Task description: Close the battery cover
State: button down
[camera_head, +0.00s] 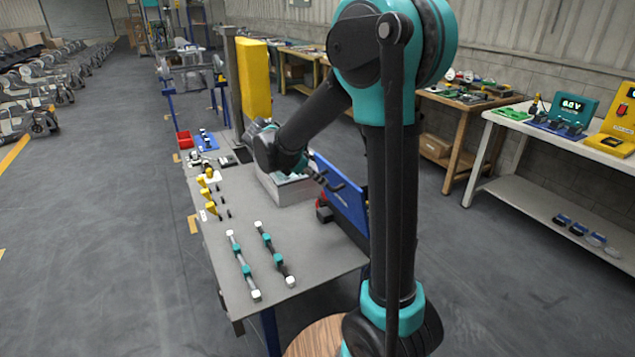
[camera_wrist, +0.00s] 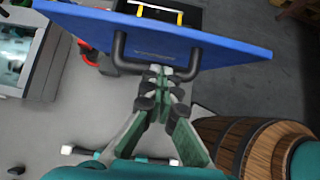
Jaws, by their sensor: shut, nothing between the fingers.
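The battery cover is a flat blue panel (camera_head: 341,196) that stands raised over the table's right side in the head view. In the wrist view the blue panel (camera_wrist: 215,47) spans the top, with a black U-shaped handle (camera_wrist: 121,46) on its near face. My gripper (camera_wrist: 158,78) is shut and empty. Its fingertips are at the handle, between its two legs; I cannot tell whether they touch it. A black box with a yellow handle (camera_wrist: 152,14) shows behind the panel. In the head view my gripper is hard to make out against the handle.
A grey table (camera_head: 312,245) carries two teal-and-white rods, small yellow parts and a grey bin (camera_head: 291,191) left of the panel. A red part (camera_wrist: 90,58) sits beside the panel. A wooden barrel-like shape (camera_wrist: 225,140) is at the wrist view's lower right.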

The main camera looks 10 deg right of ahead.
jog(key=shift+w+d+r+y, duration=0.25)
jog(key=shift+d+r+y, duration=0.2)
jog(key=shift+d, duration=0.4)
jog(key=w+d+f+g+y, duration=0.15)
jog(key=w+d+y, duration=0.25)
jog(key=d, duration=0.7)
jog(key=w+d+g+y, duration=0.2)
jog(key=w+d+y, duration=0.15)
jog(key=d, duration=0.75)
jog(key=shift+t+y, duration=0.25)
jog(key=shift+y, duration=0.15)
jog(key=shift+w+d+f, duration=0.35)
jog(key=shift+d+f, duration=0.9)
jog(key=shift+f, duration=0.5)
jog(key=shift+w+d+f, duration=0.35)
jog(key=shift+d+f, duration=0.9)
jog(key=shift+f, duration=0.5)
jog(key=shift+w+d+f, duration=0.35)
jog(key=shift+d+f, duration=0.9)
jog(key=shift+f, duration=0.5)
